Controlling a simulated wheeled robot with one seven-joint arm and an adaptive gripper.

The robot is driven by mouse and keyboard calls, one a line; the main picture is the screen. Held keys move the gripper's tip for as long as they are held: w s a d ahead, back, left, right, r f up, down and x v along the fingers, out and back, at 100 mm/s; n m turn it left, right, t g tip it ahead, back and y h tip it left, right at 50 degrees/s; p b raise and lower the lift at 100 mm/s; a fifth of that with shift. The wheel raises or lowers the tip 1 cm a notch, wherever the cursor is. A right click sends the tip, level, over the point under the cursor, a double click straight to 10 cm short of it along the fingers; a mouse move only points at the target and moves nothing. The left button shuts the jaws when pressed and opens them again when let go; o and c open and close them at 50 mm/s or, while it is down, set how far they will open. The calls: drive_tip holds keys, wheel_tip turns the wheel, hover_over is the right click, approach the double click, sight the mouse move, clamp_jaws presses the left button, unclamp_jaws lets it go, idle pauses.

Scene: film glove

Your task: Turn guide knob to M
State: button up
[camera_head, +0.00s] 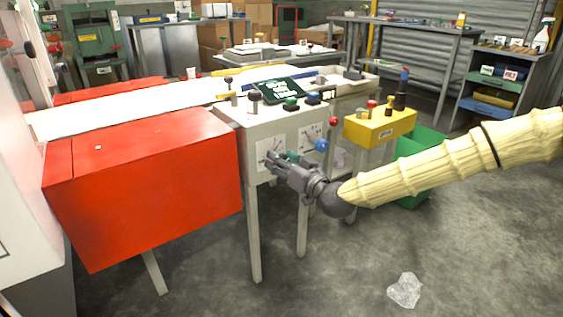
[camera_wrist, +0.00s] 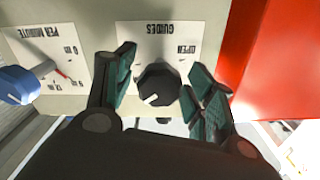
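The guide knob (camera_wrist: 158,84) is black and round with a white pointer mark. It sits below the upside-down word GUIDES on a white label (camera_wrist: 150,38) in the wrist view. The pointer is toward the lower left of that picture, away from the word OPEN; no letter M is readable. My gripper (camera_wrist: 163,68) is open, with one green-padded finger on each side of the knob and small visible gaps.
A blue knob (camera_wrist: 20,85) is beside it under a PER MINUTE label, also in the head view (camera_head: 321,145). A red cover (camera_head: 150,175) is left of the panel. A yellow control box (camera_head: 380,127) and green bin (camera_head: 415,185) are right. Crumpled plastic (camera_head: 405,290) lies on open floor.

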drive_tip(key=c, duration=0.8)
drive_tip(key=shift+r+p, duration=0.1)
drive_tip(key=shift+p, duration=0.4)
drive_tip(key=shift+m, duration=0.3)
drive_tip(key=o, duration=1.1)
drive_tip(key=shift+c, duration=0.2)
drive_tip(key=v, duration=1.2)
